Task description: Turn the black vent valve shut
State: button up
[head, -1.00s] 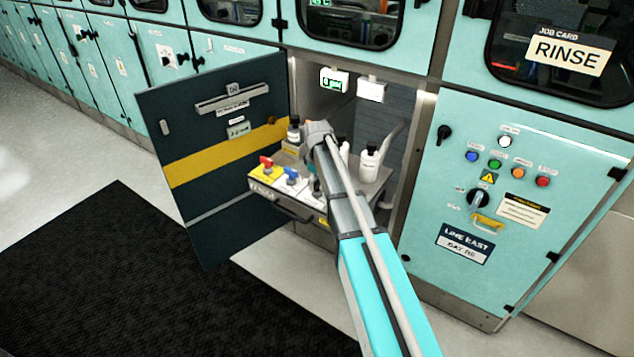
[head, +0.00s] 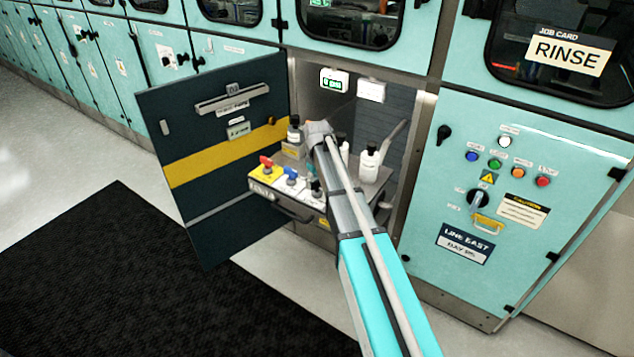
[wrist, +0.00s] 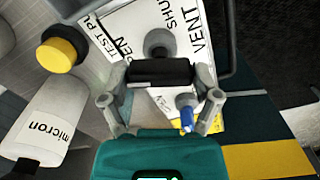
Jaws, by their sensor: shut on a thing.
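The black vent valve handle (wrist: 160,73) is a dark bar lying crosswise in the wrist view, on a white plate marked VENT, SHUT and OPEN. My gripper (wrist: 160,92) has a finger at each end of the bar and is shut on it. In the head view the black valve (head: 316,188) shows small at the right end of a row on the pulled-out drawer panel. My forearm and wrist hide most of the gripper there. I cannot tell exactly which mark the handle points to.
A blue valve (head: 291,173) and a red valve (head: 266,162) stand to the left on the panel. White bottles (head: 369,163) and a black-capped bottle (head: 294,132) stand behind. The dark cabinet door (head: 215,200) hangs open at left. The wrist view shows a yellow-capped bottle (wrist: 62,50).

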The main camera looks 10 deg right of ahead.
jog(key=m, duration=1.4)
jog(key=shift+s, duration=0.1)
dwell(0.4)
jog(key=o, duration=1)
jog(key=shift+c, duration=0.2)
jog(key=shift+n, duration=0.3)
